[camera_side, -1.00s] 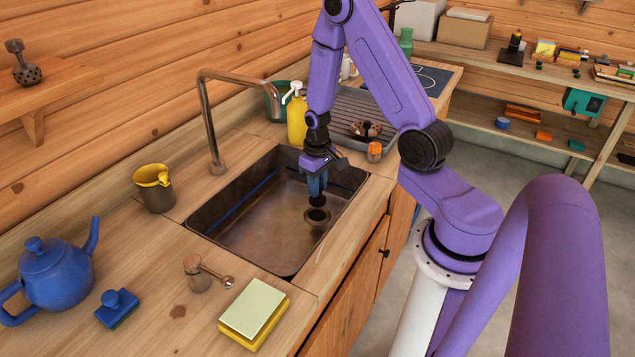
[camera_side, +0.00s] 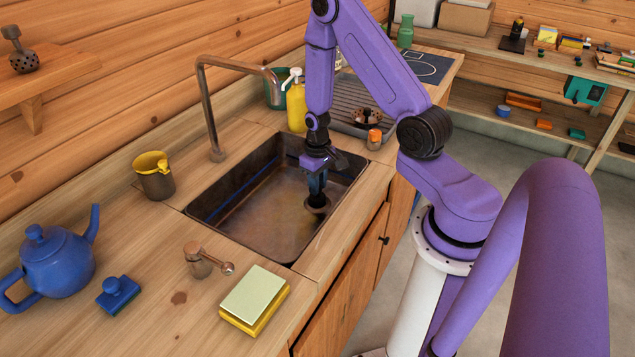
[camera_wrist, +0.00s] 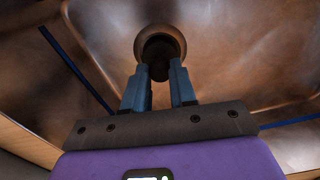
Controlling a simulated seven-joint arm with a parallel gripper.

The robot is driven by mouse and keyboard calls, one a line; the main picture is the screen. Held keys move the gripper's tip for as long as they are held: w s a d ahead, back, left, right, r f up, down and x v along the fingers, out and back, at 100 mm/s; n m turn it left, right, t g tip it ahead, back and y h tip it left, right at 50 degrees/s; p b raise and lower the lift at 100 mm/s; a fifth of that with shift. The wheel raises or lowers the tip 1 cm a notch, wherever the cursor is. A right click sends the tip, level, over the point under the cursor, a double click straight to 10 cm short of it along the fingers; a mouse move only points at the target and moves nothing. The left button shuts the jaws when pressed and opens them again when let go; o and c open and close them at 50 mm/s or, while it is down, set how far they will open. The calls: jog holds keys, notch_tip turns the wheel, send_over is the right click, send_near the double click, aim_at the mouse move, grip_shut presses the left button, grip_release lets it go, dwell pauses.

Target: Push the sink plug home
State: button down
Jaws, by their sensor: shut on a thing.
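My gripper (camera_side: 317,182) points down into the brown metal sink (camera_side: 250,228), its blue fingers shut on the dark sink plug (camera_side: 319,197). The plug's lower end is at the round drain (camera_side: 308,207), overlapping the opening. I cannot tell how deep it sits. In the wrist view the dark plug (camera_wrist: 158,71) shows between and beyond the fingertips of my gripper (camera_wrist: 160,80). The copper-coloured drain ring (camera_wrist: 160,30) surrounds a dark hole just beyond it. The fingers hide part of the plug.
A tap (camera_side: 211,110) arches over the sink's back left. The basin is otherwise clear.

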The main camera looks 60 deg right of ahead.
jog(key=shift+f, duration=0.7)
dwell(0.6)
jog(key=c, duration=0.8)
grip_release()
jog(key=shift+r, duration=0.1)
notch_tip(320, 180, up, 17)
jog(key=s+a+r+n, duration=0.2)
jog(key=s+a+n, duration=0.15)
jog(key=a, duration=0.35)
jog(key=s+a+r+n, duration=0.3)
jog(key=a+n, duration=0.1)
jog(key=a, duration=0.3)
jog(key=s+a+r+n, duration=0.1)
jog(key=s+a+n, duration=0.1)
jog(key=s, duration=0.3)
jog(key=s+a+r+n, duration=0.1)
jog(key=s+a+n, duration=0.1)
jog(key=s, duration=0.2)
jog(key=s+a+r+n, duration=0.1)
jog(key=s+n, duration=0.1)
jog(key=s, duration=0.3)
jog(key=shift+s+a+n, duration=0.25)
jog(key=shift+s+a, duration=0.05)
jog(key=shift+a, duration=0.1)
